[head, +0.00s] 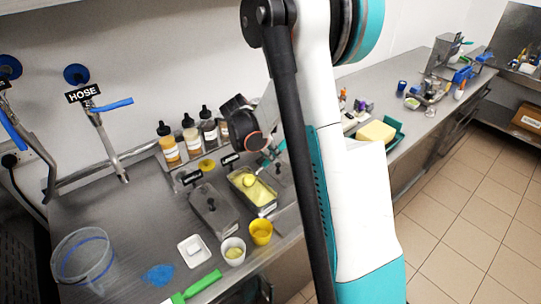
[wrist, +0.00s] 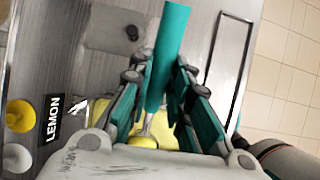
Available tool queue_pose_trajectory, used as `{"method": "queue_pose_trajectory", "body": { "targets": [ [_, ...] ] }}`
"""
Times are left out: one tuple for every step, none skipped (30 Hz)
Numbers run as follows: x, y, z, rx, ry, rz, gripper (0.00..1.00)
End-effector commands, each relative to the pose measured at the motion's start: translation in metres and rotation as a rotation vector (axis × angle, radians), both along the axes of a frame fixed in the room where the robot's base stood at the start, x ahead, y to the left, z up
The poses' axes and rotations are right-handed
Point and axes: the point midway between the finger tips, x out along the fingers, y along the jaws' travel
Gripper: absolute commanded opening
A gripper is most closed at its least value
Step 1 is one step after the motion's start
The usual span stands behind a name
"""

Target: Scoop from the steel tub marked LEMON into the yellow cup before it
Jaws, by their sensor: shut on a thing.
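The steel tub marked LEMON (head: 268,208) is open and holds a pale yellow mass; its LEMON label (wrist: 53,118) reads clearly in the wrist view. My gripper (wrist: 168,78) is shut on the teal handle of a scoop (wrist: 171,35). In the head view my gripper (head: 272,150) is above the back of the tub, partly hidden by my arm. The scoop's head (head: 249,180) is at the yellow mass; how deep it sits I cannot tell. The yellow cup (head: 261,236) stands upright before the tub; what it holds is unclear.
A lidded steel tub (head: 211,212) stands left of the open one, and a white cup (head: 233,254) left of the yellow cup. Sauce bottles (head: 190,138) line the back. A green-handled tool (head: 197,286) lies in front. A yellow block (head: 376,132) sits in a green tray to the right.

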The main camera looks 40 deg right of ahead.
Motion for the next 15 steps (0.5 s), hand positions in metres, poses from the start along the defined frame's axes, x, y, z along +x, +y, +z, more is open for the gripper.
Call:
{"method": "queue_pose_trajectory", "body": {
  "targets": [
    [0.000,0.000,0.005,0.000,0.000,0.000,0.00],
    [0.000,0.000,0.007,0.000,0.000,0.000,0.00],
    [0.000,0.000,0.009,0.000,0.000,0.000,0.00],
    [0.000,0.000,0.011,0.000,0.000,0.000,0.00],
    [0.000,-0.002,0.013,0.011,0.001,-0.003,0.00],
    [-0.001,-0.008,0.013,0.057,0.003,-0.008,0.00],
    [-0.001,-0.009,0.014,0.087,0.005,-0.007,0.00],
    [-0.001,-0.011,0.014,0.115,0.005,-0.007,0.00],
    [0.000,-0.013,0.014,0.151,0.008,-0.007,0.00],
    [0.000,-0.015,0.014,0.177,0.010,-0.008,0.00],
    [0.000,-0.016,0.013,0.201,0.012,-0.007,0.00],
    [0.000,-0.018,0.014,0.230,0.012,-0.006,0.00],
    [0.001,-0.019,0.014,0.249,0.013,-0.005,0.00],
    [0.001,-0.019,0.013,0.268,0.014,-0.005,0.00],
    [0.001,-0.020,0.013,0.289,0.016,-0.004,0.00]
  ]
}}
